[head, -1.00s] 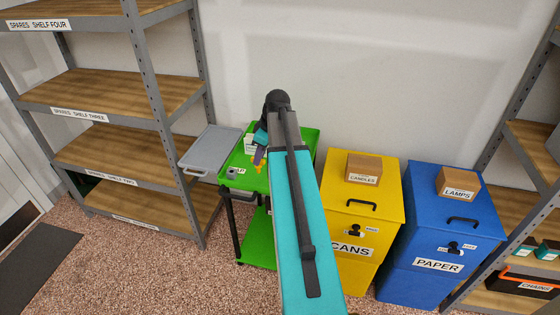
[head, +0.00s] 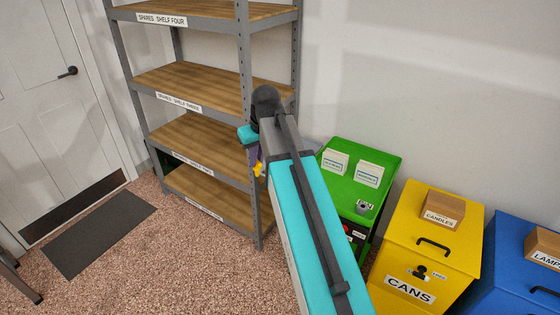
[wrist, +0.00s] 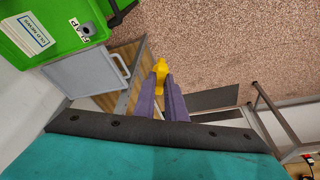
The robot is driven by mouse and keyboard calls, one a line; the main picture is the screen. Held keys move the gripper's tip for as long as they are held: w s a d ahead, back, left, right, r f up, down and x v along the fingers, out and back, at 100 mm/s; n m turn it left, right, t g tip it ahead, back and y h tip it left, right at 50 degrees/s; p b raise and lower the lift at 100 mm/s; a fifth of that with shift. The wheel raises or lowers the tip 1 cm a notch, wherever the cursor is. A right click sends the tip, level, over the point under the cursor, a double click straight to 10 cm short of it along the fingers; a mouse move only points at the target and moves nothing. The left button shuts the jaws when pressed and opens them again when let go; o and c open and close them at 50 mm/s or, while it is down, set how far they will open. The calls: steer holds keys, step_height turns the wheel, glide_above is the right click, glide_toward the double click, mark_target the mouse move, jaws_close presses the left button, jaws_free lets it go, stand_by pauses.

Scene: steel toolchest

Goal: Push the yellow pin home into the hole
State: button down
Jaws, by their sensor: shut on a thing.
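My gripper (head: 259,156) is shut on the yellow pin (head: 257,170) and holds it in the air in front of the grey shelf unit. In the wrist view, the purple fingers (wrist: 162,102) point away from the camera with the yellow pin (wrist: 160,72) at their tips. A small grey fitting with a dark round opening (head: 362,207) sits on the green cart top (head: 380,157), to the right of my gripper. The fitting also shows at the upper left of the wrist view (wrist: 87,29), clear of the pin, beside a partly readable label.
Two white labelled boxes (head: 369,174) stand on the cart. The shelf unit (head: 245,75) is close behind my gripper. A grey tray (wrist: 85,78) shows beside the cart. Yellow (head: 430,240) and blue (head: 500,265) bins stand right.

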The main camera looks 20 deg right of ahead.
steer(key=a+r+m, duration=0.1)
steer(key=a+r, duration=0.2)
steer(key=a, duration=0.7)
steer(key=shift+r, duration=0.3)
steer(key=shift+s, duration=0.2)
